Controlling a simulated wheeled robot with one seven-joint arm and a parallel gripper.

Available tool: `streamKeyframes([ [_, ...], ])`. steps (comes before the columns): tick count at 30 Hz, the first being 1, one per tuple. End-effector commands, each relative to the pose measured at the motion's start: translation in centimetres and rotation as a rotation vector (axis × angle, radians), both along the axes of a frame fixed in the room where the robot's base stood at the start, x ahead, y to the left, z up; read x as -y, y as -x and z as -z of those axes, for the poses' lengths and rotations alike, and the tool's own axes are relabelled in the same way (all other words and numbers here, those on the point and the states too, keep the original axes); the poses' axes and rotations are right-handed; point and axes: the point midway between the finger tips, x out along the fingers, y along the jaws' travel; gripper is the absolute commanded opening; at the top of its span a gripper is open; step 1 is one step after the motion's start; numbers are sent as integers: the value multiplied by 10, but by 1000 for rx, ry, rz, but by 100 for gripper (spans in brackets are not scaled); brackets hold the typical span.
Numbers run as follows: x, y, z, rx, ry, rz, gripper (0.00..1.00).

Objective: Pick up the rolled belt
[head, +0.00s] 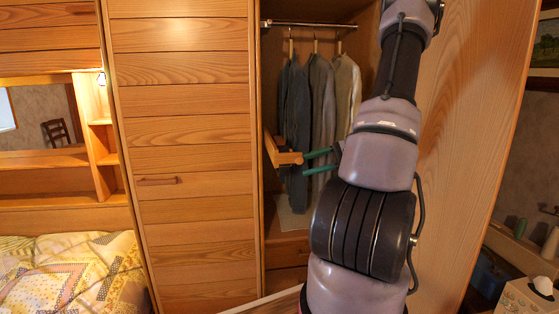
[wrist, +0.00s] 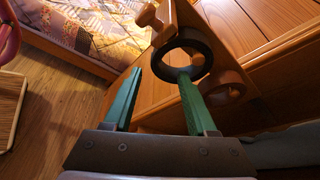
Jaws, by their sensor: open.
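The rolled belt shows as a dark ring (wrist: 208,52) in the wrist view, beside a wooden piece with rounded pegs (wrist: 147,16). I cannot make the belt out in the head view. My gripper (wrist: 159,72) has two green fingers, spread apart with nothing visible held between them. The right fingertip overlaps the ring's lower part; I cannot tell whether it touches or passes into the coil. The left fingertip is left of the ring. In the head view my gripper (head: 304,163) is beside a wooden holder (head: 287,156) inside the open wardrobe.
Several garments (head: 318,110) hang from a rail (head: 310,24) just behind my gripper. A closed door (head: 185,120) is left of the opening and a large wooden panel (head: 475,130) is right. Drawers (head: 288,252) lie below. A bed (head: 75,270) stands at left.

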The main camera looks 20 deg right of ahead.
Motion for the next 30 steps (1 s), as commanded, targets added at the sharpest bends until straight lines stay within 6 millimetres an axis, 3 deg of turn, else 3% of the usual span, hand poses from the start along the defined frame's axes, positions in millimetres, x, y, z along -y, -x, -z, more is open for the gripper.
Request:
streamKeyframes([
  [6,-30,-16,11,-1,-1,-5,57],
  [11,-39,-21,15,-2,-1,-3,57],
  [21,-77,-40,31,-2,-1,-3,57],
  [30,-81,-42,32,-2,1,-2,57],
])
